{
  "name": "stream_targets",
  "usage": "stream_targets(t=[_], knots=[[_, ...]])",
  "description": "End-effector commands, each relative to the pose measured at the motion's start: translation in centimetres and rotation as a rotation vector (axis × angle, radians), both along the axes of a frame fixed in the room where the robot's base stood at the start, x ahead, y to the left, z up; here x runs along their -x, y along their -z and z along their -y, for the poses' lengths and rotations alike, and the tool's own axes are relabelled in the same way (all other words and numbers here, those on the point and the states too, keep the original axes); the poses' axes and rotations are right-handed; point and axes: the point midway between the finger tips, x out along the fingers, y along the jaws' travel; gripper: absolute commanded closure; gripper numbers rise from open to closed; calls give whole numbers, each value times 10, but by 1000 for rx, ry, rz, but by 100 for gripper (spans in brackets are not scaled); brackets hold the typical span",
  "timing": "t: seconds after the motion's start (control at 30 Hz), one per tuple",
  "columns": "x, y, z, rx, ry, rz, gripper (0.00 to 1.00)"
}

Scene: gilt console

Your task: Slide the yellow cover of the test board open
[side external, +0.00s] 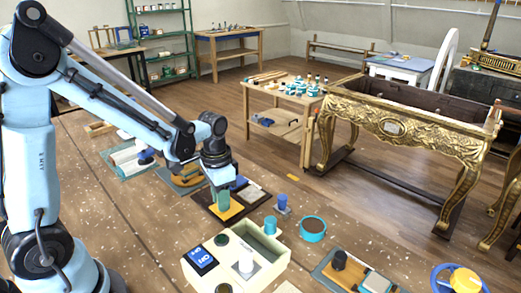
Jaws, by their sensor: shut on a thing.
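The test board (254,207) is a dark flat board on the near work surface, just right of the picture's middle left. Its yellow cover (234,212) lies on it, with a green upright handle (223,200) standing on the cover. A pale grey patch shows on the board to the right of the cover. My gripper (222,187) points down over the board and is shut on the green handle. The fingertips are small here, and the arm's end partly hides the handle's top and the board's far left side.
A cream box (265,245) with knobs and a blue switch block (200,260) stands close in front of the board. A blue peg (282,204) and a teal cup (313,230) stand to the right. Another board (180,178) lies behind, near my arm.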

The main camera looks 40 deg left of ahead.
Motion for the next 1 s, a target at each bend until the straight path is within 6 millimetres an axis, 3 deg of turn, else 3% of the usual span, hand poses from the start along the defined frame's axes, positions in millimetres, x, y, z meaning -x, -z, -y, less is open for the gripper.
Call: stream_targets(t=[0.17,0.2,0.37,0.77,1.0], knots=[[5,0,0,1,-1,-16,100],[5,0,0,1,-1,-16,72],[4,0,0,0,-1,-14,50],[3,-6,0,0,-1,-10,50],[3,-36,0,0,-1,-10,50]])
